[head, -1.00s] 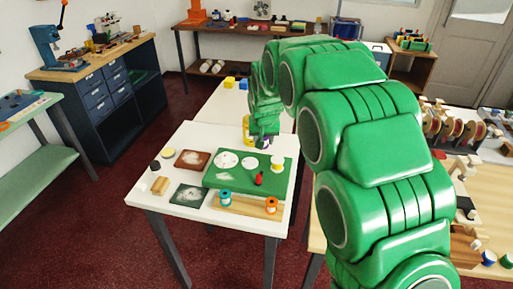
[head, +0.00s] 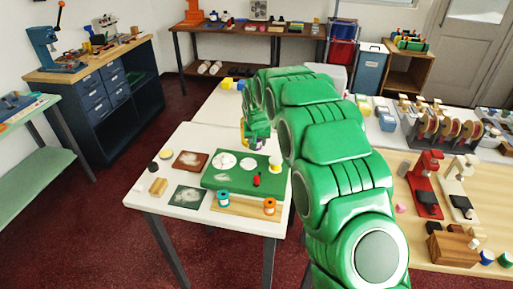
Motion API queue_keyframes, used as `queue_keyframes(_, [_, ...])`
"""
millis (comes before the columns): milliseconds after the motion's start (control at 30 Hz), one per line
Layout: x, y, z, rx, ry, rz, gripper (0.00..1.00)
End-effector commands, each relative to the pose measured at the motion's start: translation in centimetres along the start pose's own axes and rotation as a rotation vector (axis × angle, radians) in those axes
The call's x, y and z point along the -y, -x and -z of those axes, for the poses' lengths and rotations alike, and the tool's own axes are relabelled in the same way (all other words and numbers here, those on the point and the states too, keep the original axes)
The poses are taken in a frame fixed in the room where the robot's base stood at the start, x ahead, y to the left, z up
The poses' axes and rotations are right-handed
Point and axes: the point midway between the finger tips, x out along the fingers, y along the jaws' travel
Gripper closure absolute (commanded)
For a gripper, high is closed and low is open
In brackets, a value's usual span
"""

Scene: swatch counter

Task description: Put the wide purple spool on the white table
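My gripper (head: 257,139) hangs at the back edge of the near white table (head: 150,203), behind the green board. It is small and partly covered by my own arm. A small purple and white patch, perhaps the wide purple spool, shows at the fingertips. I cannot tell whether the fingers are shut on it, or whether it touches the table. A teal spool (head: 223,198) and an orange spool (head: 269,206) stand upright on a wooden strip at the table's front.
The green board (head: 213,182) carries white discs, a white spool (head: 275,164) and a small red item (head: 256,180). A brown tile (head: 191,160), a dark tile (head: 188,196) and a wooden block (head: 158,187) lie left. Bare white tabletop shows between them.

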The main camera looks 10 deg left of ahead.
Motion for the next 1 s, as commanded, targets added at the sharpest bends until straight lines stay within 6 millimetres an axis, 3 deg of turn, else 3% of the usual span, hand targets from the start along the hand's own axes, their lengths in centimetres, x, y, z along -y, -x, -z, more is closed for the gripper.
queue_keyframes(267, [0.1,-0.9,0.4,-0.002,0.0,0.001,0.91])
queue_keyframes(500, [0.1,-3.6,-0.7,-0.002,0.001,0.001,0.91])
queue_keyframes(900, [0.1,-4.0,-0.8,-0.002,0.0,0.0,0.91])
queue_keyframes(933, [0.1,-4.0,-0.8,-0.002,0.0,0.0,0.53])
queue_keyframes(1000, [0.1,-4.0,-0.8,-0.003,0.0,0.001,0.43])
